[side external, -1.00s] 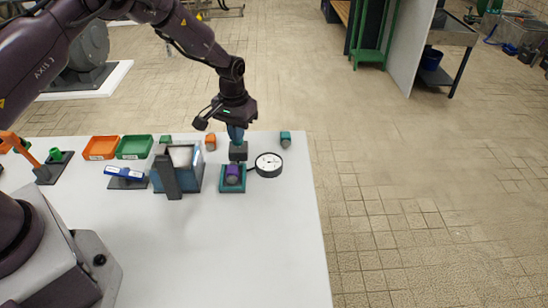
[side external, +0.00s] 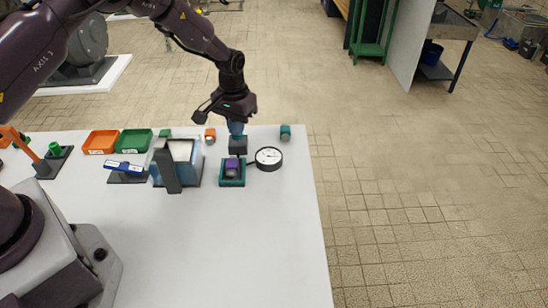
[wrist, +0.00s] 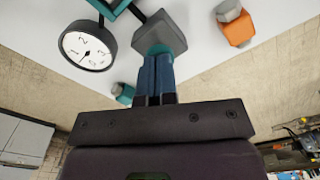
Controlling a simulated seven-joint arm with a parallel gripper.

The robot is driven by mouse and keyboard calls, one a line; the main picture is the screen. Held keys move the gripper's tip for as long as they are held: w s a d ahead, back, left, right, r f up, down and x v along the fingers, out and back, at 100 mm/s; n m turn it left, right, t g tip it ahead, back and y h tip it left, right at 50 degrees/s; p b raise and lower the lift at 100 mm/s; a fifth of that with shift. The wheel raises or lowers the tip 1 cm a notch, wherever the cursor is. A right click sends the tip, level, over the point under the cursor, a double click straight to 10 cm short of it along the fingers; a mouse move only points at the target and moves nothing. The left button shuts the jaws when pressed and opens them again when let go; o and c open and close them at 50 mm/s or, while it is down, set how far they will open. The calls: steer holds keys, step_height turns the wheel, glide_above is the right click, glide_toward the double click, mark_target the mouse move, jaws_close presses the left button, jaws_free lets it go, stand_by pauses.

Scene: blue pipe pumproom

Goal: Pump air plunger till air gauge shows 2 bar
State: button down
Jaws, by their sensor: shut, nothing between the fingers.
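My gripper (side external: 236,134) is shut and empty. In the wrist view its blue fingers (wrist: 157,78) point at a dark grey block (wrist: 160,35), with the tips at or very near its top; I cannot tell whether they touch. The block (side external: 238,146) stands just behind a teal base (side external: 231,182) holding a purple part (side external: 232,168). Which part is the plunger is not clear. The round white air gauge (side external: 268,158) with a black rim is right of the base, joined by a dark line. Its numbered face shows in the wrist view (wrist: 87,47), but the reading is too small to be sure.
A blue bin (side external: 184,151) with a dark front panel stands left of the base. Orange (side external: 100,142) and green (side external: 134,142) trays are farther left. Small orange (side external: 210,135) and teal (side external: 285,132) parts lie near the back edge. The table front (side external: 240,245) is clear.

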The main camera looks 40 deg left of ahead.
steer(key=shift+f, duration=0.55)
stand_by(2.1)
stand_by(0.8)
steer(key=shift+r, duration=4.05)
steer(key=s+d+r+m+t, duration=0.1)
steer(key=s+d+r+t, duration=0.1)
steer(key=s+r, duration=0.9)
steer(key=s+d+r+m+t, duration=0.1)
steer(key=s+r+m+t, duration=0.1)
steer(key=s+r, duration=1)
steer(key=s+t, duration=0.1)
steer(key=s, duration=0.5)
steer(key=shift+d+t, duration=0.3)
steer(key=shift+d, duration=0.05)
steer(key=shift+f, duration=0.15)
